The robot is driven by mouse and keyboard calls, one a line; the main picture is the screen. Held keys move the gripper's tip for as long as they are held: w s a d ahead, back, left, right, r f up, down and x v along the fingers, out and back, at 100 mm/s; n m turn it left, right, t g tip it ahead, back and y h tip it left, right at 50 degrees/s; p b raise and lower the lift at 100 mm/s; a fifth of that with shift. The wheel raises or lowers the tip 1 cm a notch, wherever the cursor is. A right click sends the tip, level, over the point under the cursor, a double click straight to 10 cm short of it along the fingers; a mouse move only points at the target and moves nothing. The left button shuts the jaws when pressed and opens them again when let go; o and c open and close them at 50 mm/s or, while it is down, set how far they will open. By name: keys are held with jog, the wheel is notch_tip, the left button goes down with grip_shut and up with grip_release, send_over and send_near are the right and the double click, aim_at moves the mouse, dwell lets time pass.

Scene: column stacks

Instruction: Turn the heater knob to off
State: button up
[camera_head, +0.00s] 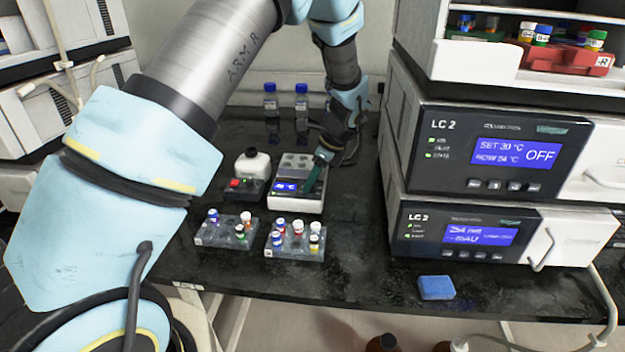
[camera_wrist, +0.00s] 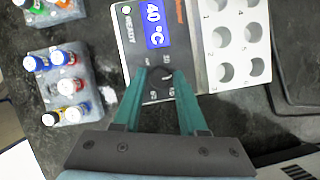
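The heater (camera_head: 297,200) is a small white block unit on the black bench, with a lit blue display and a grey block of round wells at its back. In the wrist view its display (camera_wrist: 155,22) reads 40 °C beside a green light marked READY. The dark round heater knob (camera_wrist: 162,78) sits on the dark panel with small markings around it. My gripper (camera_wrist: 160,72) points down at the knob, its teal fingers apart on either side of it. Whether they touch the knob is unclear. In the head view my gripper (camera_head: 312,180) hides the knob.
Two vial racks (camera_head: 226,236) (camera_head: 294,246) stand in front of the heater. LC units (camera_head: 490,160) fill the right. A blue sponge-like block (camera_head: 436,288) lies near the front edge.

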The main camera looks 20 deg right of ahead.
grip_shut()
jog(key=shift+n, duration=0.3)
jog(key=n+g, duration=0.1)
jog(key=n, duration=0.1)
jog(key=n+p, duration=0.1)
jog(key=n, duration=0.1)
jog(key=shift+w+d+n+g+y+p, duration=0.1)
jog(key=shift+w+n+g+y+p, duration=0.05)
jog(key=shift+n+g+y+p, duration=0.2)
jog(key=n+g, duration=0.1)
jog(key=n, duration=0.1)
jog(key=n+g, duration=0.1)
jog(key=n, duration=0.2)
jog(key=shift+w+y, duration=0.15)
jog(key=shift+y, duration=0.1)
jog(key=n+g, duration=0.1)
jog(key=n, duration=0.2)
jog(key=n+g+h, duration=0.1)
jog(key=n, duration=0.2)
jog(key=shift+w+n+g, duration=0.15)
jog(key=shift+n+g, duration=0.1)
jog(key=shift+n, duration=0.1)
jog(key=n+h, duration=0.1)
jog(key=n, duration=0.2)
jog(key=n+g+h, duration=0.1)
jog(key=n, duration=0.3)
jog(key=shift+w+a+h, duration=0.1)
jog(key=shift+a+h, duration=0.1)
jog(key=shift+h, duration=0.1)
